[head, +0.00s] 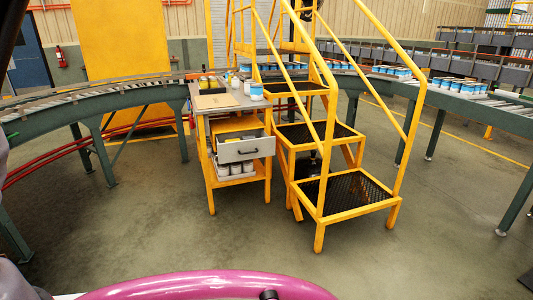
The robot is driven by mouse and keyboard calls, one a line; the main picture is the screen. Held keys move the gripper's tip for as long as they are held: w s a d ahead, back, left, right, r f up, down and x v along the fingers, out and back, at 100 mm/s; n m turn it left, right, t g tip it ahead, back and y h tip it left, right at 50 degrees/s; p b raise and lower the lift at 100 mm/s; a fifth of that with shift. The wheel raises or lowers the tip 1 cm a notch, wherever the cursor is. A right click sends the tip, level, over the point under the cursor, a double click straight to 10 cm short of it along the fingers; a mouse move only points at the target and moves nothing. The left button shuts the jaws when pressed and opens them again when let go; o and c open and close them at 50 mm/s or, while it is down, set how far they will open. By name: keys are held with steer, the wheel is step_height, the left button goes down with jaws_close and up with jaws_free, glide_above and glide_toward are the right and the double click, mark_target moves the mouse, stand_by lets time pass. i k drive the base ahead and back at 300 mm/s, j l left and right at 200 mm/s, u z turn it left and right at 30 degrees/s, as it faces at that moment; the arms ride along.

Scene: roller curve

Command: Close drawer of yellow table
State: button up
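The yellow table (210,183) stands near the middle of the head view, with a grey top and a lower shelf. Its drawer (246,149) has a light grey front with a dark handle (247,152). The drawer is pulled out toward the front right, and some contents show behind its front. My gripper is not in view, so its state does not show.
A yellow step ladder (345,198) with rails stands close to the table's right side. A green roller conveyor (105,110) curves behind. Cans (256,92) and a board stand on the tabletop. Bins (236,168) sit below the drawer. The floor (150,230) in front is clear.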

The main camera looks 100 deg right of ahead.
mark_target(264, 145)
steer(key=z, duration=3.4)
steer(key=i+j, duration=0.15)
steer(key=i, duration=0.4)
steer(key=i+j, duration=0.2)
steer(key=i, duration=0.35)
steer(key=i+j, duration=0.15)
steer(key=i, duration=0.35)
steer(key=i+j, duration=0.2)
steer(key=i, duration=0.35)
